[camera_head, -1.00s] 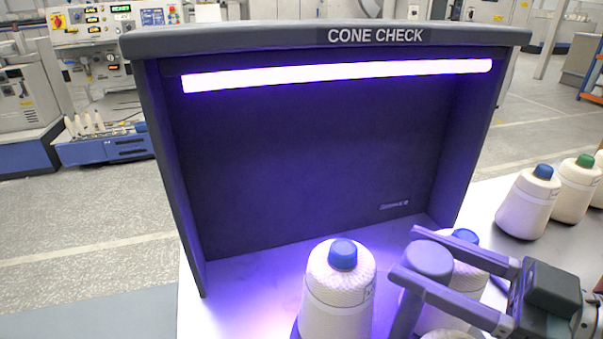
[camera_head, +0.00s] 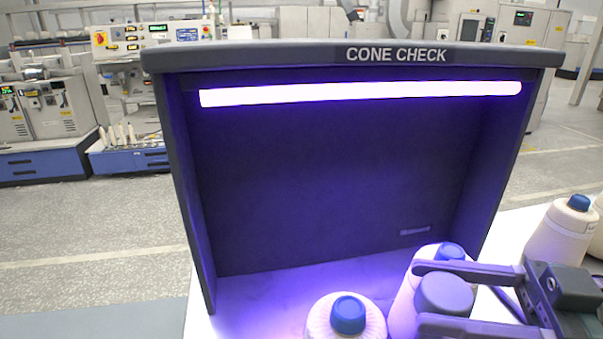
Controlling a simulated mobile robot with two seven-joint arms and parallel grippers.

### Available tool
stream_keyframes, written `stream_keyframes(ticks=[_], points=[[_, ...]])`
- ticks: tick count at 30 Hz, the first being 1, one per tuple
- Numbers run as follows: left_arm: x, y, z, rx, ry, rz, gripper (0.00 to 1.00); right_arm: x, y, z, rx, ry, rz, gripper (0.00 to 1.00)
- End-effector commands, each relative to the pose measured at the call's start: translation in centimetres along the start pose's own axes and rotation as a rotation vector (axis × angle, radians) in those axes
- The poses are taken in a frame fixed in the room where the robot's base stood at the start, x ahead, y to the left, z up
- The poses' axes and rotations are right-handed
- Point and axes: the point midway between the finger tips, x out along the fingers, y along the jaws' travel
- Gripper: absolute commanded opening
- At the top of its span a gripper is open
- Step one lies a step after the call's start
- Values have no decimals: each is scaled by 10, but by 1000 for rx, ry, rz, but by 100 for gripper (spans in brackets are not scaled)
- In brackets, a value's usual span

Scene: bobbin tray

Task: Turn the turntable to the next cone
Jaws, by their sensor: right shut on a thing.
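My right gripper (camera_head: 420,294) comes in from the right, with one finger on each side of a grey round-topped knob (camera_head: 445,291). It is shut on this knob, which stands among the cones. A pale cone with a blue tip (camera_head: 328,326) is left of the knob, cut off by the bottom edge. A second pale cone with a blue tip (camera_head: 405,300) stands behind the knob, partly hidden by it and the gripper. The turntable itself is out of sight below the picture. My left gripper is not in view.
A dark booth marked CONE CHECK (camera_head: 330,180) with a lit violet tube (camera_head: 360,93) encloses the back and sides. Another blue-tipped cone (camera_head: 558,238) stands outside the booth on the right. The booth floor at left is clear.

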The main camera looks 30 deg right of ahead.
Motion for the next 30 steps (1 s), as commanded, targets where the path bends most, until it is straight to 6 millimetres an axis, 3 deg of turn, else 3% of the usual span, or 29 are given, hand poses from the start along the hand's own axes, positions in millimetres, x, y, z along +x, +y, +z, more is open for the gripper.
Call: stream_keyframes(ticks=[30], points=[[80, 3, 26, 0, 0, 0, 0, -5, 0, 7, -9, 33, -487, 0]])
